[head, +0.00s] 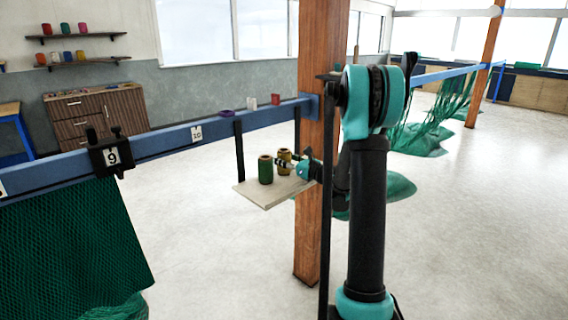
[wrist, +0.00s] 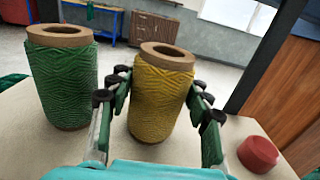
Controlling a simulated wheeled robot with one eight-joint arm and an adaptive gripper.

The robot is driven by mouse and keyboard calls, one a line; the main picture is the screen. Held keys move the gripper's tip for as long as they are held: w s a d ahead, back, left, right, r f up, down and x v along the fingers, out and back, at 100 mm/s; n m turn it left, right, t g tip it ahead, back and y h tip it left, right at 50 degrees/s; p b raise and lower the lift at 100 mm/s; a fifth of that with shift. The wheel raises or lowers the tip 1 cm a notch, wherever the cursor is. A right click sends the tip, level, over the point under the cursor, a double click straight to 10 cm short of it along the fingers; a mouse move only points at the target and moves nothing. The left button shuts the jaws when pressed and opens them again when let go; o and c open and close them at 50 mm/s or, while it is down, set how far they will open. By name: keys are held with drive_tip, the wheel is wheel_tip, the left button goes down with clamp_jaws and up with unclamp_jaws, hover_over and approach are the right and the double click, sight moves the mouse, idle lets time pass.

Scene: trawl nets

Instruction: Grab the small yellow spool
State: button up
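The yellow spool (head: 283,158) stands upright on a small pale shelf (head: 266,199), partly hidden by my gripper in the head view. In the wrist view the yellow spool (wrist: 160,100) has a tan core with a hole in its top. My gripper (wrist: 161,82) is open, with one finger on each side of the yellow spool. The fingertips are close to its sides; a firm grip cannot be made out. In the head view my gripper (head: 299,166) reaches in from the right.
A larger green spool (wrist: 63,80) stands just left of the yellow one, also in the head view (head: 265,171). A red round piece (wrist: 258,154) lies right of my gripper. A wooden post (head: 311,240) and a blue rail (head: 180,137) are close by.

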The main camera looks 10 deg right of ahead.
drive_tip(key=c, duration=0.6)
drive_tip(key=shift+o, duration=0.2)
drive_tip(key=shift+r, duration=0.1)
